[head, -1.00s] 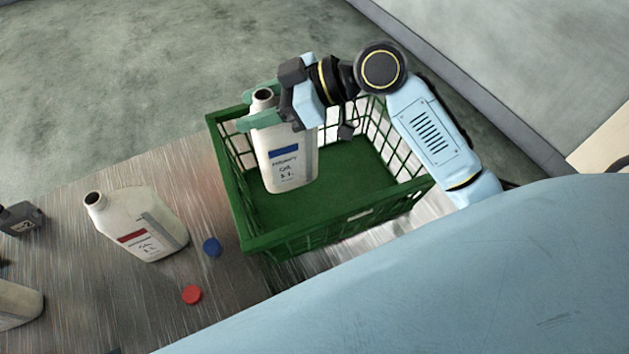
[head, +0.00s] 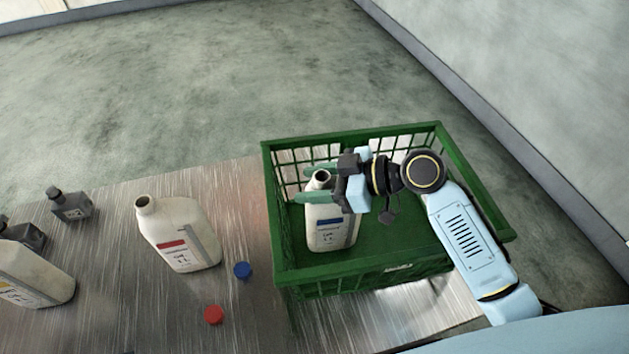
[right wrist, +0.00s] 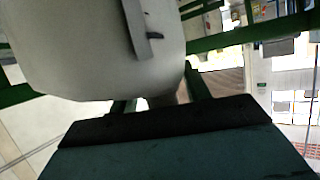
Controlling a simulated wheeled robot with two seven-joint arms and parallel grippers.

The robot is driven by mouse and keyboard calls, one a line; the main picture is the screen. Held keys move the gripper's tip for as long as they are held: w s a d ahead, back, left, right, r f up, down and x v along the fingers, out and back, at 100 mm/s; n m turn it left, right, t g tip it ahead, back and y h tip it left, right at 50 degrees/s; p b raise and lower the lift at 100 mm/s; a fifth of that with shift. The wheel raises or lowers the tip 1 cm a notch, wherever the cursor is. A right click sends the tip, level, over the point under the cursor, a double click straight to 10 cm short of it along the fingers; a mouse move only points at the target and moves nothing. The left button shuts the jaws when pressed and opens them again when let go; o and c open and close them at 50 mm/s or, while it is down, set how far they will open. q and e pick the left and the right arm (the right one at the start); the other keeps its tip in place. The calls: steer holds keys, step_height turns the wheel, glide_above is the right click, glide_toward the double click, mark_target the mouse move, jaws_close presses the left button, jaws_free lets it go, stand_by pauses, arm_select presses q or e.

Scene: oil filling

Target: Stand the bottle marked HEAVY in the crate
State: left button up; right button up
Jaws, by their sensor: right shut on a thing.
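A whitish bottle with a blue label (head: 330,232) is upright inside the green crate (head: 375,270), near its left side. Its label print is too small to read surely. My right gripper (head: 322,196) is shut on this bottle at its upper part, just below the open neck. The bottle's base is low in the crate; I cannot tell if it touches the floor. The bottle (right wrist: 95,45) fills the upper left of the right wrist view, with a dark gripper part (right wrist: 165,130) below it. My left gripper is not in view.
A red-labelled whitish bottle (head: 182,235) stands uncapped left of the crate. A blue cap (head: 242,270) and a red cap (head: 214,314) lie near it. A yellow-labelled bottle (head: 35,272) and small dark bottles (head: 70,205) stand farther left. The crate's right half is free.

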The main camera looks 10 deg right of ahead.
steer(key=shift+f, duration=0.2)
steer(key=o, duration=1.2)
steer(key=shift+o, duration=0.2)
steer(key=shift+r, duration=0.15)
steer(key=shift+d+r, duration=0.15)
steer(key=v, duration=1.1)
steer(key=shift+s+d+b, duration=0.2)
steer(key=shift+s+b, duration=0.05)
steer(key=shift+b, duration=0.15)
